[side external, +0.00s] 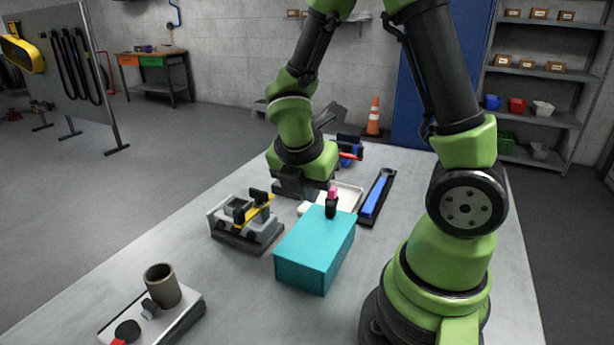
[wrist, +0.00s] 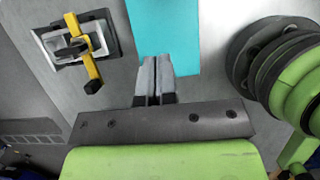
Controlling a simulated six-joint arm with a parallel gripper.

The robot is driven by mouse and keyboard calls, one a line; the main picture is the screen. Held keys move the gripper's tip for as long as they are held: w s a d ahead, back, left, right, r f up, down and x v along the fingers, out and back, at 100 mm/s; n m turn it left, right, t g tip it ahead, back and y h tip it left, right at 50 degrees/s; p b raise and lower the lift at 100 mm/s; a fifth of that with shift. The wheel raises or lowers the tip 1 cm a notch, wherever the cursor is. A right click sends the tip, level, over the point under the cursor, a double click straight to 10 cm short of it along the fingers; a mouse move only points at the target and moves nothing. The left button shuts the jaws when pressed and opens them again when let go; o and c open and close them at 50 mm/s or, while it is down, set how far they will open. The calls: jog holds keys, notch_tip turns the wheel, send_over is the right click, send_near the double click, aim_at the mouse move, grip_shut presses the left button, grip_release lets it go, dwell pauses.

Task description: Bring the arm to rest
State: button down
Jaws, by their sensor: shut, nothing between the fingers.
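My gripper (wrist: 154,62) is shut and empty; its two grey fingers lie side by side in the wrist view. They overlap the lower left edge of a teal box (wrist: 165,28) there. In the side external view my arm bends down over the table, and my gripper (side external: 306,208) hangs just behind the teal box (side external: 313,250). Its fingertips are hard to make out there, and I cannot tell the gap between them and the table or box.
A grey fixture with a yellow bar (side external: 262,216) stands left of the box; the bar (wrist: 88,66) shows in the wrist view. A blue-handled tool (side external: 376,195) lies in a dark tray at right. A brown cup (side external: 162,285) stands on a plate at front left.

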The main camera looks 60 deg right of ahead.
jog(key=s+a+r+m+t+y, duration=0.3)
jog(key=a+r+m, duration=0.2)
jog(key=m, duration=0.6)
jog(key=s+a+r+m+t+y, duration=0.3)
jog(key=s+a+r+m+t, duration=0.1)
jog(key=r+m, duration=0.6)
jog(key=shift+a+r+m, duration=0.2)
jog(key=shift+a+m, duration=0.15)
jog(key=shift+m, duration=0.25)
